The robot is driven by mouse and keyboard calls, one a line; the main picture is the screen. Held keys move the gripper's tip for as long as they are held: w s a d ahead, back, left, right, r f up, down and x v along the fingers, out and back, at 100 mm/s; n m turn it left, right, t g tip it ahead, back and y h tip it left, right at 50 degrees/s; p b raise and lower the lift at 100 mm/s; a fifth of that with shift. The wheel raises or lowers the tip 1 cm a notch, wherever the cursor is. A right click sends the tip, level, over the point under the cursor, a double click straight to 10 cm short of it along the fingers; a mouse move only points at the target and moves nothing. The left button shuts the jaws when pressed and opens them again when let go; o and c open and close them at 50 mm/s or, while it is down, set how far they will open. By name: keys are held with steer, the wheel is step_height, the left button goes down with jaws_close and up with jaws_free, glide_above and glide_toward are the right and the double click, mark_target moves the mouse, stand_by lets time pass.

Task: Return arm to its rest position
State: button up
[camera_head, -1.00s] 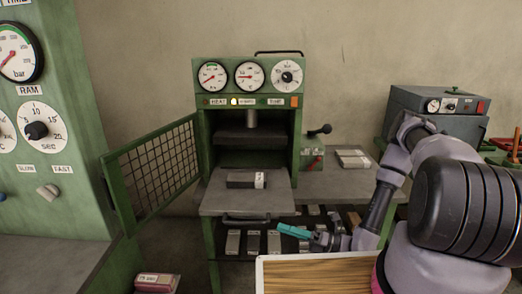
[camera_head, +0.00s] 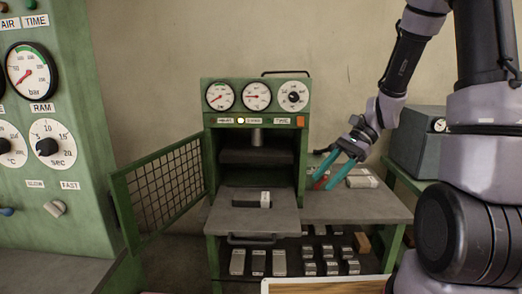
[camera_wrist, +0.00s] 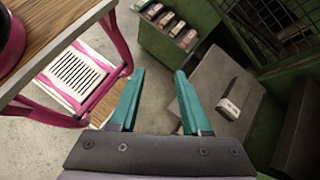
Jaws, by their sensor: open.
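My gripper (camera_head: 334,172) is open and empty, with teal fingers. In the head view it hangs in the air at the right side of the green press (camera_head: 308,150), in front of the side table. My arm reaches up and to the right from it. In the wrist view the two fingers of my gripper (camera_wrist: 158,100) are spread apart with nothing between them. A dark block with a white label (camera_head: 252,199) lies on the press's pulled-out plate (camera_head: 225,214). The block also shows in the wrist view (camera_wrist: 238,98), right of the fingers.
The mesh door (camera_head: 165,190) stands open to the left. Labelled blocks (camera_head: 258,262) sit on the shelf below. A grey box (camera_head: 415,150) stands at the right. A wood-topped table with a pink frame (camera_wrist: 45,45) is close at the wrist view's left.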

steer(key=s+d+r+n+t+h, duration=0.2)
steer(key=r+t, duration=0.1)
steer(key=r, duration=0.4)
steer(key=s+d+r+n+t+h, duration=0.2)
steer(key=d+r+t, duration=0.1)
steer(key=r, duration=0.4)
steer(key=s+d+r+n+t+h, duration=0.2)
steer(key=s+r+t, duration=0.1)
steer(key=r, duration=0.4)
steer(key=shift+d+n+t+h, duration=0.3)
steer(key=shift+d+n+t, duration=0.1)
steer(key=shift+t, duration=0.5)
